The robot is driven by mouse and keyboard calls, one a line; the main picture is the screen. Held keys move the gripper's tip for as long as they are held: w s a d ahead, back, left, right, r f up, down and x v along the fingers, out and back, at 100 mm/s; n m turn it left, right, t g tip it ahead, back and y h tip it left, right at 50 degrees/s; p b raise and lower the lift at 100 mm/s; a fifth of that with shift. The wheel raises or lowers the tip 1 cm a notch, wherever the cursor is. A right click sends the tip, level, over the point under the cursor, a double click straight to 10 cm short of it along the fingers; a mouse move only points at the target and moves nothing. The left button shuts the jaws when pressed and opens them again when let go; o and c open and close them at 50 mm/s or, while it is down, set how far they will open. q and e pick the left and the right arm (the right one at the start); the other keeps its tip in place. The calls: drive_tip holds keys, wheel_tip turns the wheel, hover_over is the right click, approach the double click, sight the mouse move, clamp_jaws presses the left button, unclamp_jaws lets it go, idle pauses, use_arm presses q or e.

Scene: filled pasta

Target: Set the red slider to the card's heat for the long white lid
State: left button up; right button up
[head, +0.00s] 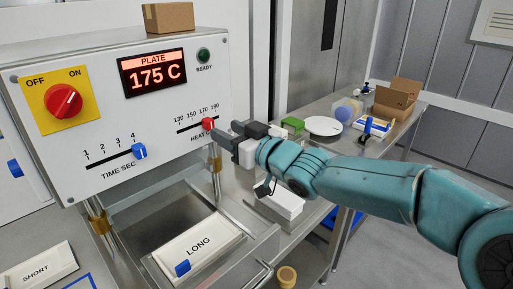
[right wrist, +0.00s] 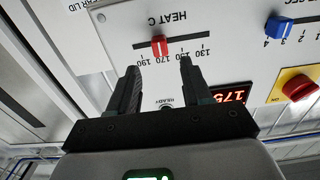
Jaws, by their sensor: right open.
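The red heat slider (head: 208,123) is on the white control panel's HEAT C scale, marked 130 to 190. In the right wrist view the slider (right wrist: 158,45) stands between 170 and 190, closer to 170. The plate display (head: 153,73) reads 175 C. My right gripper (head: 236,138) is open, its fingers pointing at the panel. In the wrist view its fingers (right wrist: 158,75) are on either side of the slider's line, with the slider seen beyond the gap; contact cannot be told. The long white lid (head: 200,243), marked LONG, lies below the panel. No readable heat card shows.
A red ON/OFF knob (head: 63,101) and a blue time slider (head: 139,151) are on the same panel. A lid marked SHORT (head: 38,268) lies at lower left. A cardboard box (head: 168,17) sits on top. A side table holds a white plate (head: 323,126) and boxes.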

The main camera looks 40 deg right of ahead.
drive_tip(key=s+d, duration=0.1)
drive_tip(key=s, duration=0.8)
drive_tip(key=shift+s+d, duration=0.2)
drive_tip(key=shift+s, duration=0.2)
